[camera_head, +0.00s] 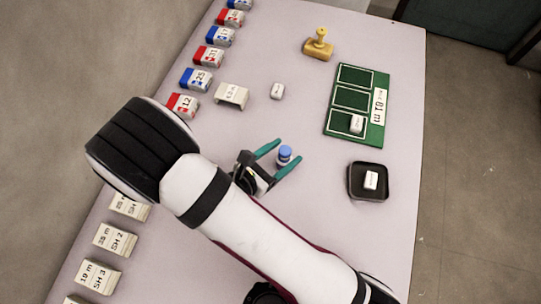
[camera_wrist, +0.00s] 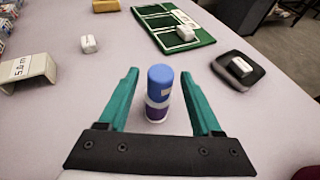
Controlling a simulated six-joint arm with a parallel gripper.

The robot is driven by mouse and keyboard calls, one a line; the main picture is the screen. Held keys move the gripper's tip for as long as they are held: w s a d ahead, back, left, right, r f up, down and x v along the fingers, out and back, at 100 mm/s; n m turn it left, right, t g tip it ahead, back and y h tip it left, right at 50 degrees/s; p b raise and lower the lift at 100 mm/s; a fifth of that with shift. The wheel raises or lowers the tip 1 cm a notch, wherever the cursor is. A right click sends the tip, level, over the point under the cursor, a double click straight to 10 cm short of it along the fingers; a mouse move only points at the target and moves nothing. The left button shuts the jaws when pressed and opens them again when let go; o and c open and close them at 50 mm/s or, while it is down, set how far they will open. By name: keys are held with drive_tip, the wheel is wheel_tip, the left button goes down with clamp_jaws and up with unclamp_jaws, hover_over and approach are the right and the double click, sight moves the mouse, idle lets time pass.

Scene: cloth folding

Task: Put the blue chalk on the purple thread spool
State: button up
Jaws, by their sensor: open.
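The blue chalk (camera_wrist: 160,77) is a short blue cylinder with a small pale label. It appears to stand upright on top of the purple thread spool (camera_wrist: 156,112), which has pale ends and stands on the table. In the head view the chalk (camera_head: 285,151) shows above the spool (camera_head: 283,161). My gripper (camera_head: 287,152) is open, with its green fingers on either side of the two. In the wrist view a gap shows between the chalk and each finger of the gripper (camera_wrist: 159,77).
A black tray (camera_head: 353,194) with a white block (camera_head: 371,180) lies to the right. A green board (camera_head: 341,119) and a yellow stamp (camera_head: 318,45) lie farther back. A small white block (camera_head: 277,91) and a beige stand (camera_head: 232,95) sit behind my gripper. Labelled boxes line the left edge.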

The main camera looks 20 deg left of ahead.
drive_tip(key=v, duration=1.1)
drive_tip(key=w+d+r+m+g+h, duration=0.1)
drive_tip(key=d+r+m+g+h, duration=0.15)
drive_tip(key=d+m+g, duration=0.35)
drive_tip(key=w+d+r+m+g+h, duration=0.1)
drive_tip(key=d+r+m+g, duration=0.2)
drive_tip(key=d+m, duration=0.45)
drive_tip(key=s+d+r+m+g+y, duration=0.1)
drive_tip(key=m+y, duration=0.4)
drive_tip(key=m, duration=0.6)
drive_tip(key=s+d+r+m+g+y, duration=0.2)
drive_tip(key=s+r+m+y, duration=0.3)
drive_tip(key=m, duration=0.6)
drive_tip(key=shift+d+m+y, duration=0.35)
drive_tip(key=shift+d+y, duration=0.15)
drive_tip(key=shift+y, duration=0.25)
drive_tip(key=shift+s+r, duration=0.1)
drive_tip(key=shift+s, duration=0.05)
